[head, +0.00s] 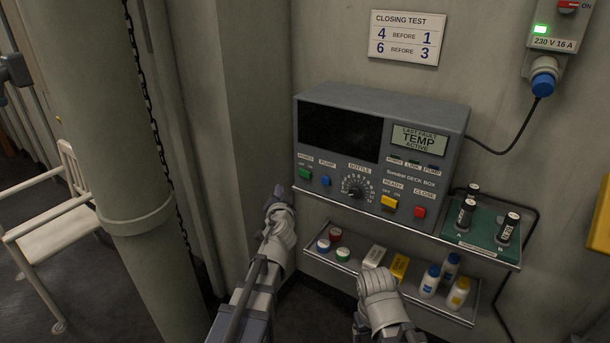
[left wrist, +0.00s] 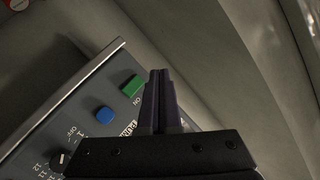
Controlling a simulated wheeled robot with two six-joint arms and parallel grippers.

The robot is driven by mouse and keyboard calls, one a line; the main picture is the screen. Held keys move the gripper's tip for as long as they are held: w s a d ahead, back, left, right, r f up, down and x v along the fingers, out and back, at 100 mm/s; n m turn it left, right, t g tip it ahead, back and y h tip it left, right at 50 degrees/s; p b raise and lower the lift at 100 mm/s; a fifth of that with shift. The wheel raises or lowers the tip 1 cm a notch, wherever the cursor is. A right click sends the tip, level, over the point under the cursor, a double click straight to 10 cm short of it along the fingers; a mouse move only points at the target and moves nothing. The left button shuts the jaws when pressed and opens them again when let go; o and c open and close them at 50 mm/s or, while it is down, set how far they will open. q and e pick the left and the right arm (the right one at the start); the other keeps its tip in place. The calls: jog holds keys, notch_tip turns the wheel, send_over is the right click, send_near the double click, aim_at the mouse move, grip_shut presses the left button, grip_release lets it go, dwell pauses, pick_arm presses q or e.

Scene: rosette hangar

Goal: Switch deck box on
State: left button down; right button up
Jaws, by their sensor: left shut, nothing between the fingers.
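The grey deck box (head: 382,150) sits on a wall shelf. Its large left screen (head: 340,132) is dark, and its small display (head: 420,139) reads "LAST FAULT TEMP ACTIVE". The green power switch (head: 305,173) is at the front's left end; it also shows in the left wrist view (left wrist: 132,87). The blue pump switch (head: 325,181) is beside it. My left gripper (head: 306,189) is shut and empty, its tips close to the green switch; contact is unclear. The tips show just beside that switch in the left wrist view (left wrist: 160,75). My right gripper (head: 377,280) is low by the lower shelf, its fingers not clear.
A lower shelf (head: 320,258) holds caps, small boxes and bottles. A green tray (head: 475,228) with dark cylinders is right of the box. A wall socket (head: 548,50) has a lit green lamp and a blue plug. A pillar (head: 120,150) stands left.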

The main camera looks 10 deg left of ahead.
aim_at(303, 172)
pick_arm(q)
jog(key=shift+w, duration=0.1)
jog(key=shift+w+d, duration=0.7)
jog(key=shift+w, duration=0.55)
jog(key=shift+w+d, duration=0.65)
jog(key=shift+w, duration=0.65)
jog(key=shift+w+d, duration=0.7)
jog(key=shift+w, duration=0.55)
jog(key=shift+w+d, duration=0.25)
jog(key=shift+w, duration=0.1)
jog(key=shift+w+d+r, duration=0.25)
jog(key=shift+w+d, duration=0.05)
jog(key=shift+w, duration=0.35)
jog(key=shift+s+a+f, duration=0.1)
jog(key=shift+s+f, duration=0.1)
jog(key=shift+s, duration=0.2)
dwell(0.5)
